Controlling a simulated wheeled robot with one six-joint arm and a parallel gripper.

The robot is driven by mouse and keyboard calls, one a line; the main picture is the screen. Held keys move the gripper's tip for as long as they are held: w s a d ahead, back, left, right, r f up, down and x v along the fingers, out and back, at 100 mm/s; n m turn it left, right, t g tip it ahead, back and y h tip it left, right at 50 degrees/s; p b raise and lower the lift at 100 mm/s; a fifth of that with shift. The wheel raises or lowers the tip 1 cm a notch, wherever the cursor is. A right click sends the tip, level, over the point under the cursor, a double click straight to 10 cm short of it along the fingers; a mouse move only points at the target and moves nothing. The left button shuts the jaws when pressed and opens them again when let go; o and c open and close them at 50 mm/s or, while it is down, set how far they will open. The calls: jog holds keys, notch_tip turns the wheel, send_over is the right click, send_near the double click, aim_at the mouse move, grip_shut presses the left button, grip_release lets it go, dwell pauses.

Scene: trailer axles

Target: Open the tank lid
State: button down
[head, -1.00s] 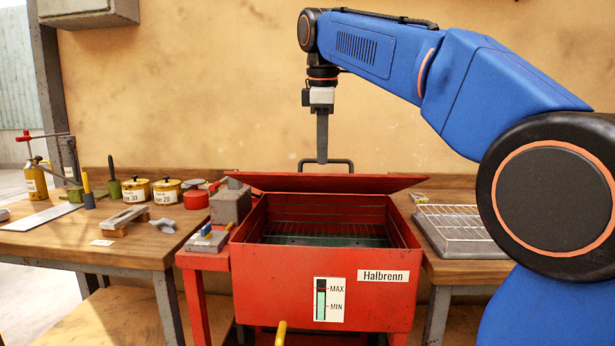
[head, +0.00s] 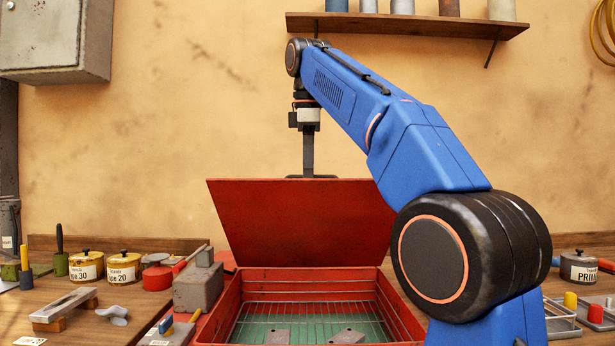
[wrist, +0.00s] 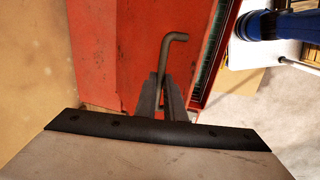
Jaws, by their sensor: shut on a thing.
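The red tank (head: 232,304) stands ahead of me between the bench tops. Its red lid (head: 300,222) is tilted up steeply, hinged at the back, and the tank's mouth is open. Inside lie a wire rack (head: 300,312) and greenish liquid with two grey blocks under or on the rack. My gripper (head: 308,172) is at the lid's top edge, pointing down, its fingertips partly hidden behind the lid. In the wrist view my gripper (wrist: 166,98) is shut on the dark bent lid handle (wrist: 167,62), beside the red lid face (wrist: 115,50).
A grey clamp-like block (head: 198,287) stands left of the tank. Yellow tins (head: 86,266), a red can (head: 157,277) and tools sit on the left bench. A shelf (head: 405,25) hangs on the wall above my arm. Trays (head: 562,318) and a grey tin (head: 578,267) are at right.

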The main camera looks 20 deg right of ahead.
jog(key=shift+w+f, duration=0.2)
jog(key=shift+w, duration=0.05)
jog(key=c, duration=1.8)
grip_release()
jog(key=shift+w+f, duration=0.1)
jog(key=shift+w, duration=0.1)
jog(key=shift+c, duration=0.2)
jog(key=shift+s, duration=0.2)
jog(key=shift+s, duration=0.1)
